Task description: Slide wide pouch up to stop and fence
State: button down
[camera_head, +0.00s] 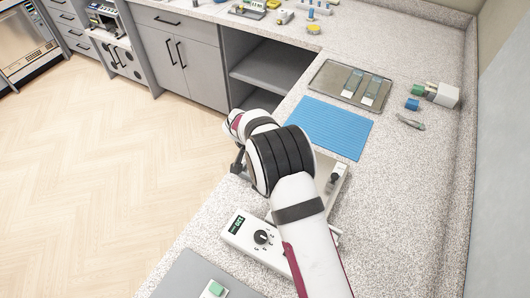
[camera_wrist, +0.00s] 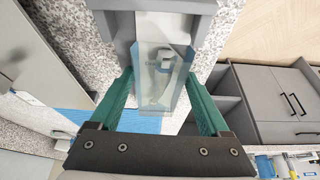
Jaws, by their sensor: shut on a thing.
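The wide pouch (camera_wrist: 150,99) is a clear bluish packet with a pale instrument inside.
A white-and-green item (camera_head: 444,95), a small blue block (camera_head: 412,104) and a grey tool (camera_head: 410,121) lie to the right. The counter (camera_head: 400,190) right of my arm is clear.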

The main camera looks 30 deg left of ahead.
jog(key=shift+r, duration=0.2)
jog(key=shift+w+r, duration=0.1)
jog(key=shift+r, duration=0.6)
jog(key=shift+w+r, duration=0.1)
jog(key=shift+r, duration=0.9)
jog(key=shift+s+r, duration=0.25)
jog(key=shift+s, duration=0.1)
notch_tip(320, 180, up, 7)
jog(key=shift+w+f, duration=0.15)
dwell(0.7)
